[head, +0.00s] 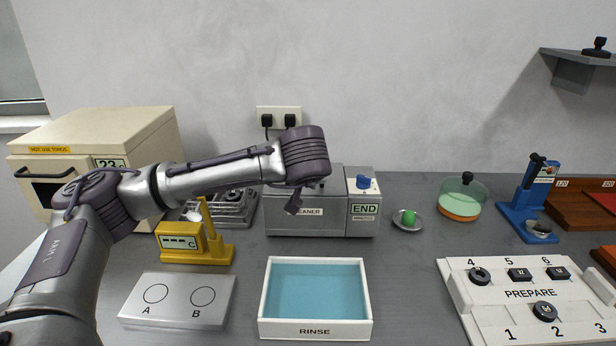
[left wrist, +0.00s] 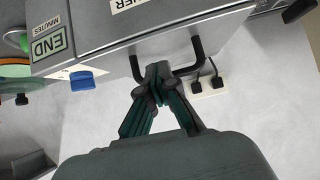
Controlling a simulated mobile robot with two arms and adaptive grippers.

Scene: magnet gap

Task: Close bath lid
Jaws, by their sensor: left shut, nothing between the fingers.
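The bath is the grey box marked CLEANER (head: 322,222), standing against the back wall in the head view, with a blue knob (head: 362,183) and an END panel at its right. In the left wrist view its grey top (left wrist: 150,32) carries a black U-shaped handle (left wrist: 197,48). My left gripper (head: 292,208) hangs in front of the bath in the head view, and my arm hides much of the lid. In the left wrist view my left gripper (left wrist: 157,74) is shut and empty, its fingertips close to the handle. I cannot tell whether they touch it or how far the lid is open.
A white RINSE tray (head: 315,333) of blue liquid stands in front of the bath. A yellow device (head: 182,243) and a beige oven (head: 85,130) are at left. A small dish (head: 408,227) with a green item is at right. A wall socket (head: 279,117) is behind.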

